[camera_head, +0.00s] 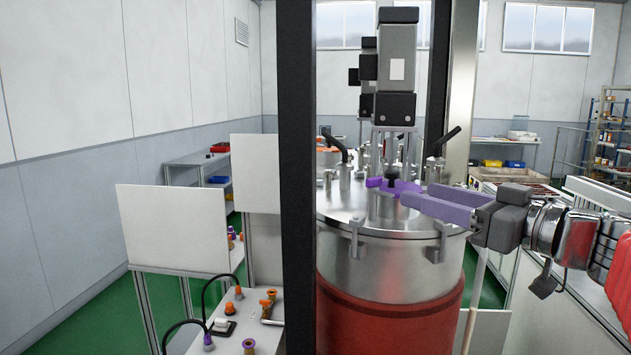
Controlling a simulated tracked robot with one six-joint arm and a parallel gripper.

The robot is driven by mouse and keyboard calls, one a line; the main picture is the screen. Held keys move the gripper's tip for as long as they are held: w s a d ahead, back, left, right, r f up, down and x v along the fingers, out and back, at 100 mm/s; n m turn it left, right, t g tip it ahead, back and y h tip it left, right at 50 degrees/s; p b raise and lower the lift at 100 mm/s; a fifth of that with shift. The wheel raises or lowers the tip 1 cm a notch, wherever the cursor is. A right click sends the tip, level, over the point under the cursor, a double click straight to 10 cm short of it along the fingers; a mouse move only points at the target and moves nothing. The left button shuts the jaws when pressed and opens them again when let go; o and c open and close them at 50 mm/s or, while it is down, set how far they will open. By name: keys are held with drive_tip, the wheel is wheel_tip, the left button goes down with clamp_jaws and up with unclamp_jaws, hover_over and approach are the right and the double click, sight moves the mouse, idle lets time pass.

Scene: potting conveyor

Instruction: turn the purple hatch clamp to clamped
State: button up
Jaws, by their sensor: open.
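The purple hatch clamp (376,183) sits on a short steel neck on top of the steel tank lid (345,212), below the grey motor unit. A dark knob or shaft stands at its middle. My gripper (416,193) reaches in from the right with two purple fingers. The fingers are apart, with their tips close to the right end of the clamp. The near finger overlaps part of the clamp's right side in this view, so I cannot tell whether they touch.
A dark upright post (297,180) stands left of the tank, with another post behind. The grey motor (396,60) hangs above the clamp. Steel pipes and lid fasteners surround it. A white table (255,335) with small fittings is at lower left.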

sight(378, 181)
drive_tip(key=x, duration=1.2)
drive_tip(key=shift+w+a, duration=0.2)
drive_tip(key=shift+w, duration=0.1)
drive_tip(key=shift+c, duration=0.5)
drive_tip(key=c, duration=0.9)
drive_tip(key=shift+c, duration=0.2)
drive_tip(key=shift+d+n+g+y, duration=0.1)
drive_tip(key=shift+n+g+y, duration=0.2)
drive_tip(key=shift+n+y, duration=0.15)
drive_tip(key=shift+r+n+g+y, duration=0.1)
drive_tip(key=shift+n+g+y, duration=1.65)
drive_tip(key=shift+g+y, duration=0.3)
